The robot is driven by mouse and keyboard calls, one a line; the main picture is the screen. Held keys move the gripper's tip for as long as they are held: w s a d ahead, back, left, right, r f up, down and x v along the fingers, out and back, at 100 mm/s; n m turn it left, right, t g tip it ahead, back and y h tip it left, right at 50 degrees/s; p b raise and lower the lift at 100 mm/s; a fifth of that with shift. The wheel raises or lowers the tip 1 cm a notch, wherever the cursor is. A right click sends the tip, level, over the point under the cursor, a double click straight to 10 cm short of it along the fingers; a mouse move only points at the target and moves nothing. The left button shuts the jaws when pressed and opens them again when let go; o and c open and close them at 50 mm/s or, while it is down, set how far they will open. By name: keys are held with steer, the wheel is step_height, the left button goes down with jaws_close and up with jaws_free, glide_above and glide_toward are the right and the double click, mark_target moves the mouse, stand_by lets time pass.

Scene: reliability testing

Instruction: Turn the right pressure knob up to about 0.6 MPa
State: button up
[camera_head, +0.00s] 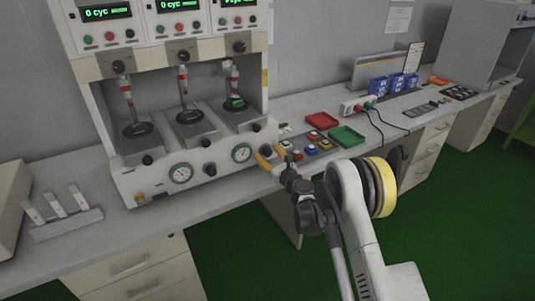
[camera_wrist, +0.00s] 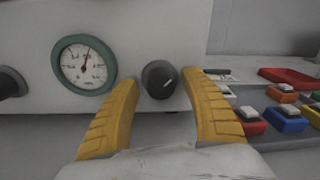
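The right pressure knob (camera_wrist: 159,79) is black and round, on the white front panel in the wrist view. Its pale mark points up and to the right. My gripper (camera_head: 264,156) has yellow fingers, spread open on either side of the knob, with visible gaps between them and it. In the head view the fingers hide this knob. The right gauge (camera_wrist: 87,65), with a green rim, sits left of the knob. Its red needle points nearly straight up, leaning slightly right; the dial figures are too small to read. This gauge also shows in the head view (camera_head: 241,152).
The left gauge (camera_head: 180,173) and another black knob (camera_head: 210,169) lie left on the panel. Several coloured buttons (camera_head: 312,136), a red tray (camera_head: 322,120) and a green tray (camera_head: 346,137) are right of my gripper.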

steer(key=v, duration=1.2)
steer(key=s+d+r+n+g+h, duration=0.1)
steer(key=s+d+r+n+g, duration=0.1)
steer(key=s+r+n, duration=0.6)
steer(key=s+d+r+n+g+h, duration=0.15)
steer(key=s+r+n, duration=0.25)
steer(key=r+n, duration=0.4)
steer(key=s+d+n+g+h, duration=0.2)
steer(key=s+d+n, duration=0.3)
steer(key=s, duration=0.9)
steer(key=s+d+n+g+h, duration=0.3)
steer(key=s+d+n, duration=0.3)
steer(key=s+d, duration=0.4)
steer(key=s+f+h, duration=0.1)
steer(key=s, duration=0.3)
steer(key=shift+s+d+n+h, duration=0.2)
steer(key=shift+d+n+h, duration=0.05)
steer(key=shift+n+h, duration=0.1)
